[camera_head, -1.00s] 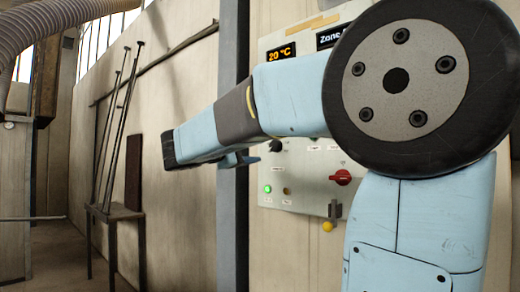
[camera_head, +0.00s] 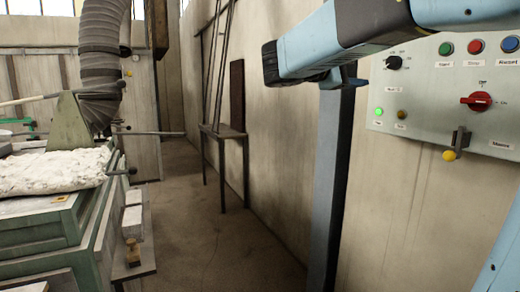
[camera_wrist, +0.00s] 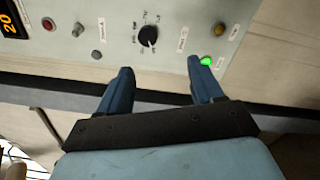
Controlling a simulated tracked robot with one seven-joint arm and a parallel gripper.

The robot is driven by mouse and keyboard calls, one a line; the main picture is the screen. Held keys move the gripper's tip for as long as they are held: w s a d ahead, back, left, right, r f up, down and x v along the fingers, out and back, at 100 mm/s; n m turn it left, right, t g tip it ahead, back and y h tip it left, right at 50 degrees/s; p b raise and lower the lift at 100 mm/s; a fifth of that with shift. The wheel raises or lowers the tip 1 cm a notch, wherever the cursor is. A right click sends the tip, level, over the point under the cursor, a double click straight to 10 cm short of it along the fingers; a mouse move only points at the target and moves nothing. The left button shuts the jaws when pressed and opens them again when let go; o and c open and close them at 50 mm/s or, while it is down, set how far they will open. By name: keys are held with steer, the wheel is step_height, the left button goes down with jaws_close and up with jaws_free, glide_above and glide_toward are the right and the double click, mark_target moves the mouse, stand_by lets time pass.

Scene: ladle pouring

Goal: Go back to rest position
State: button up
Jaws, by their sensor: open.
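My gripper (camera_wrist: 160,82) shows in the wrist view with two blue fingers apart and nothing between them. It faces the grey control panel (camera_wrist: 175,45), close to the black rotary knob (camera_wrist: 147,36) and the lit green light (camera_wrist: 206,61). It looks apart from both. In the head view my blue arm crosses the upper right, left of and above the panel (camera_head: 440,125). The panel also carries a red switch (camera_head: 476,101) and a yellow-tipped lever (camera_head: 456,147).
A blue-grey post (camera_head: 327,185) stands under my arm. A narrow stand (camera_head: 222,131) with long rods leans by the wall. At left are a green furnace bench (camera_head: 50,222) with white lumpy material (camera_head: 52,170) and a grey hose (camera_head: 100,60). The floor (camera_head: 205,235) between is clear.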

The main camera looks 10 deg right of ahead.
steer(key=s+d+f+m+g+y, duration=0.1)
steer(key=s+f+m+y, duration=0.1)
steer(key=s+f+y, duration=0.5)
steer(key=s+d+f+m+g+y, duration=0.15)
steer(key=s+f, duration=0.35)
steer(key=f, duration=0.6)
steer(key=s+a+f+m+t+y, duration=0.2)
steer(key=s+a+f+m+y, duration=0.2)
steer(key=s+a+f+y, duration=0.4)
step_height(320, 180, down, 3)
steer(key=shift+a+y, duration=0.35)
steer(key=shift+a, duration=0.1)
steer(key=shift+m, duration=0.25)
